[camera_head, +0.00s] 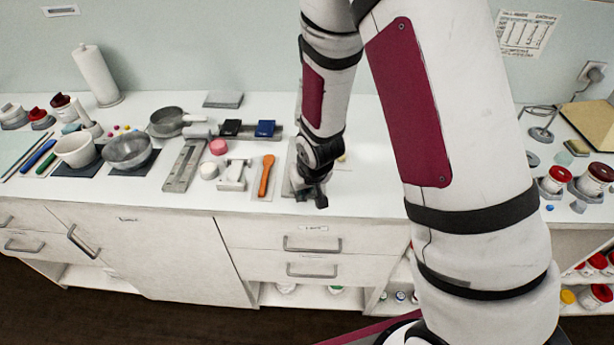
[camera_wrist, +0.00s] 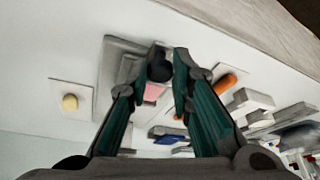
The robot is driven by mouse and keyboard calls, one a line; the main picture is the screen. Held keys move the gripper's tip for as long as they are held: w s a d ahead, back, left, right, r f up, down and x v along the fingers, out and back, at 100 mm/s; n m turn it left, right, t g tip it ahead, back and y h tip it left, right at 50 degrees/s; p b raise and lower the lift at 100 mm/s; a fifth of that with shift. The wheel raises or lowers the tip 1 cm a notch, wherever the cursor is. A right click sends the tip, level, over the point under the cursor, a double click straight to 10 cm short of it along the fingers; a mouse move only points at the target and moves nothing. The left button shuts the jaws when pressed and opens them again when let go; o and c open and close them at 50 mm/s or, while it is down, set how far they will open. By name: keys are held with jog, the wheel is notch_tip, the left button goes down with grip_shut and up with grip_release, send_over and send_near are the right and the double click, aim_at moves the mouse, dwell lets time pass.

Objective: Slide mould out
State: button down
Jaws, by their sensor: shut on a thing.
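My gripper (camera_head: 312,190) is low over the counter near its front edge, right of the orange tool. In the wrist view, my gripper (camera_wrist: 166,68) has its teal fingers closed around a small dark piece, which I take to be part of the mould. A grey slab-like block, likely the mould (camera_wrist: 132,68), lies on a grey plate (camera_wrist: 109,75) beside the left fingertip. Something pink (camera_wrist: 153,92) shows between the fingers. In the head view my wrist hides most of this spot; only the left edge of the plate (camera_head: 291,165) shows.
An orange tool (camera_head: 266,175) lies close on the left, past it a white fixture (camera_head: 234,174) and a pink round piece (camera_head: 218,147). A pale yellow piece on a white square (camera_wrist: 70,103) lies on the other side. The counter's front edge is near.

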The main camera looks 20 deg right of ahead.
jog(key=shift+s+a, duration=0.15)
jog(key=shift+s, duration=0.1)
jog(key=c, duration=1.7)
grip_release()
jog(key=shift+r, duration=0.3)
jog(key=v, duration=1.1)
jog(key=shift+s+r, duration=0.15)
